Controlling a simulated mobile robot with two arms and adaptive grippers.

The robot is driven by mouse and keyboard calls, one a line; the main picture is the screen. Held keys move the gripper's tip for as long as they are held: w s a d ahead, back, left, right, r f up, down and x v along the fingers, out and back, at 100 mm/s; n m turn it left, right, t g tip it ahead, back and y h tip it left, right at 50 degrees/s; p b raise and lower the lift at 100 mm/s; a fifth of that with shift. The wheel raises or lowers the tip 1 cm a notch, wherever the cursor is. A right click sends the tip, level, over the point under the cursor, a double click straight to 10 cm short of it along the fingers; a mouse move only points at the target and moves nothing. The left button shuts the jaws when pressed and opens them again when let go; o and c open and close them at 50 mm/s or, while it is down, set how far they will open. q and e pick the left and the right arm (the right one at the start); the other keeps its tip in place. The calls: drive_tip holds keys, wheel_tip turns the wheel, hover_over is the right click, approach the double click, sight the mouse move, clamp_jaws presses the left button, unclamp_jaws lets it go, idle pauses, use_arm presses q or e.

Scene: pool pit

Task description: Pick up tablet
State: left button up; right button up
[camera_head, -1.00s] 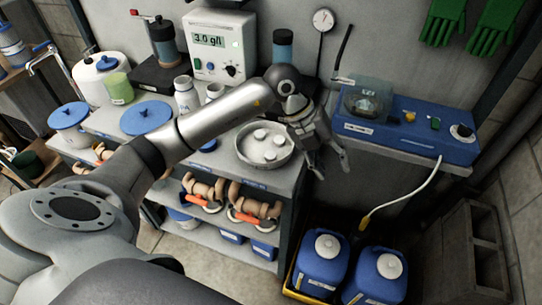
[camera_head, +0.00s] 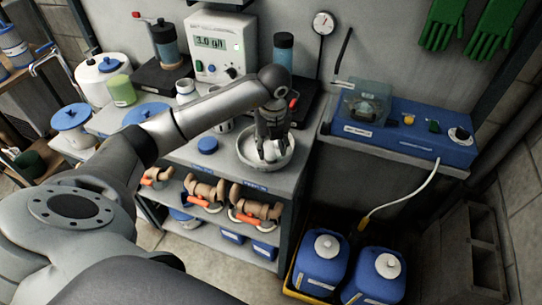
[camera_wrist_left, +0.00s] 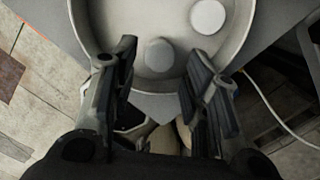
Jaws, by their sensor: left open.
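The round white tablets lie in a shallow pale dish (camera_head: 245,157) on the grey bench. In the left wrist view one tablet (camera_wrist_left: 159,54) lies on the dish floor between my fingers, and a second tablet (camera_wrist_left: 208,16) lies farther in, to the right. The dish rim (camera_wrist_left: 92,22) curves around them. My left gripper (camera_head: 268,148) is open and points down over the dish, with its fingers on either side of the nearer tablet. In the head view the fingers largely hide the tablets. I cannot tell whether the fingertips touch the dish. My right gripper is not in view.
A meter box (camera_head: 222,45) and a dark-based device with a blue-topped cylinder (camera_head: 283,52) stand behind. A blue unit (camera_head: 405,132) sits at right. Blue jugs (camera_head: 321,263) stand on the floor below.

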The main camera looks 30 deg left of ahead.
sight(270, 157)
use_arm(q)
drive_tip(key=f, duration=0.2)
drive_tip(key=f+p, duration=0.1)
drive_tip(key=shift+s+d+f, duration=0.15)
drive_tip(key=shift+s+f, duration=0.05)
drive_tip(key=shift+s, duration=0.1)
drive_tip(key=shift+f, duration=0.25)
drive_tip(key=shift+w+a+f, duration=0.2)
drive_tip(key=shift+w, duration=0.05)
drive_tip(key=shift+a, duration=0.1)
drive_tip(key=shift+c, duration=0.4)
drive_tip(key=shift+r, duration=0.2)
drive_tip(key=c, duration=0.6)
drive_tip(key=shift+o, duration=0.2)
drive_tip(key=shift+w+r, duration=0.1)
